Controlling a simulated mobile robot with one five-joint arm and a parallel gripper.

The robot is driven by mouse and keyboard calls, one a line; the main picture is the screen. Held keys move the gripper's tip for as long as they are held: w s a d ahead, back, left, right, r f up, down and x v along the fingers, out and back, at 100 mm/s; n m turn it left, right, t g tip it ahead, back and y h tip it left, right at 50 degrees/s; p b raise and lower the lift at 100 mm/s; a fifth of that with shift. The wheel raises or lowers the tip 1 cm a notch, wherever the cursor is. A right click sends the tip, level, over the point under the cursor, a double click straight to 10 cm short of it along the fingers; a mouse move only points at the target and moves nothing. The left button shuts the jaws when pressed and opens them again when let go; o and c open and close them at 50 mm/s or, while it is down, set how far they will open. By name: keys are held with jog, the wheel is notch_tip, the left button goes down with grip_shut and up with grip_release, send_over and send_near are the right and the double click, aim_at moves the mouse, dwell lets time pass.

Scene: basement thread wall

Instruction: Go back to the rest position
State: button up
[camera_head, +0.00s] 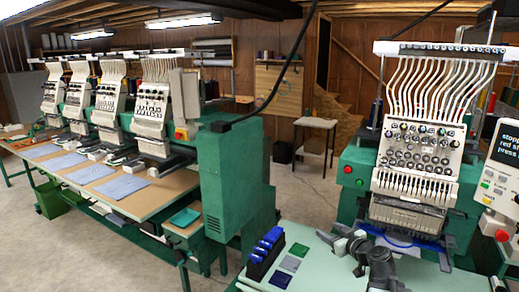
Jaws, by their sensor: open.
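My gripper (338,244) is the grey jaw end of my arm, at the left end of the arm low in the view. It is open, and I see nothing between its jaws. It is over the pale green table (325,273), in front of the near embroidery machine (410,165). My arm hides part of the tabletop. A blue strand or cloth edge (400,241) lies below the machine's needle head, just behind my arm.
A dark rack with blue spools (265,252) and small cloth swatches (290,264) lie left of my gripper. A control panel (501,165) is at the right edge. A green cabinet (232,185) and several embroidery heads (150,105) stand left. Open concrete floor (305,195) lies behind the table.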

jog(key=s+a+f+n+g, duration=0.1)
jog(key=s+a+f+g, duration=0.25)
jog(key=a, duration=0.35)
jog(key=s+a+f+n+g, duration=0.1)
jog(key=s+a+f+g, duration=0.1)
jog(key=a+f, duration=0.4)
jog(key=s+a+f+n+g, duration=0.1)
jog(key=s+a+f+g, duration=0.15)
jog(key=a, duration=0.55)
jog(key=s+d+f+m+g+h, duration=0.4)
jog(key=s+d+m, duration=0.4)
jog(key=s, duration=0.2)
jog(key=shift+s+d+f+g, duration=0.35)
jog(key=shift+f+g, duration=0.3)
jog(key=shift+g, duration=0.45)
